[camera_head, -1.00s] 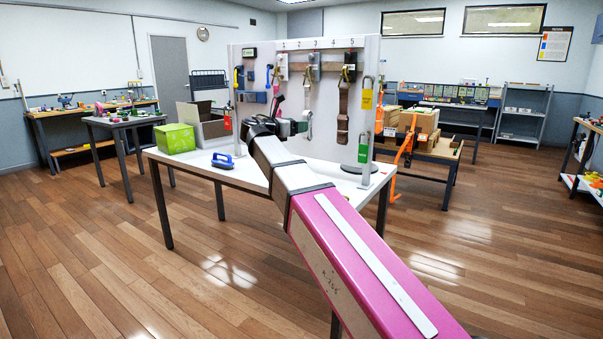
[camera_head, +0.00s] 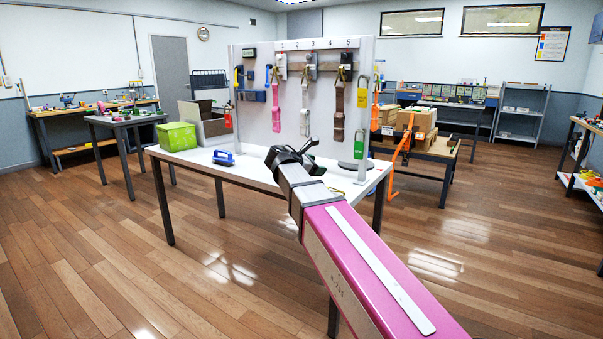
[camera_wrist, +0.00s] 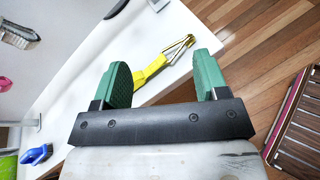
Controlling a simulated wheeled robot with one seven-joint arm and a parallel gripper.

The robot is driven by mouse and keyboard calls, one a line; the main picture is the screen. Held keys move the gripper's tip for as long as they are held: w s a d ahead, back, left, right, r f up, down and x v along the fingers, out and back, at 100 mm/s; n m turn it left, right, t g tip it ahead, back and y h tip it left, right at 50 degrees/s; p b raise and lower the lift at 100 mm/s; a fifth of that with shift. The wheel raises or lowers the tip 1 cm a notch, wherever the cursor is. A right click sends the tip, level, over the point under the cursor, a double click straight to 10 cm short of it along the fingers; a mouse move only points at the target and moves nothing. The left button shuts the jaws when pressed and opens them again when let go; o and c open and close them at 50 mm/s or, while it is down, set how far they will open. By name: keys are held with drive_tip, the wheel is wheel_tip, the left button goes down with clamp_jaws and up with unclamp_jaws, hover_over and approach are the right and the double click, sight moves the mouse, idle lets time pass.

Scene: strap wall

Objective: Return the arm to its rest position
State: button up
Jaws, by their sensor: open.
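My pink and grey arm (camera_head: 365,255) reaches from the lower right toward the white table (camera_head: 240,176). My gripper (camera_wrist: 160,78) has green finger pads set wide apart in the wrist view, with nothing held between them. In the head view my gripper (camera_head: 300,150) is small and dark in front of the strap wall (camera_head: 340,110). Beyond the fingers in the wrist view, a yellow strap with a metal buckle (camera_wrist: 172,55) lies by the table's edge. In the head view my arm hides part of the table.
Pink (camera_head: 276,105), grey (camera_head: 305,115) and brown (camera_head: 338,110) straps hang on the wall. An orange strap (camera_head: 402,150) hangs at a bench on the right. Floor around the table is open.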

drive_tip(key=s+d+f+m+g+y, duration=0.1)
drive_tip(key=s+d+f+m, duration=0.15)
drive_tip(key=f, duration=0.45)
drive_tip(key=s+d+f+m+g+y, duration=0.1)
drive_tip(key=d+f+m+g, duration=0.2)
drive_tip(key=f, duration=0.4)
drive_tip(key=s+d+f+m+g+y, duration=0.2)
drive_tip(key=s+d+f+m+y, duration=0.2)
drive_tip(key=s+f+m, duration=0.4)
drive_tip(key=s+d+f+m+g+y, duration=0.3)
drive_tip(key=s+f+m, duration=0.5)
drive_tip(key=f, duration=0.9)
drive_tip(key=shift+s+d+y, duration=0.85)
drive_tip(key=shift+s+y, duration=0.05)
drive_tip(key=shift+s, duration=0.9)
drive_tip(key=shift+f+m, duration=0.1)
drive_tip(key=shift+m, duration=0.15)
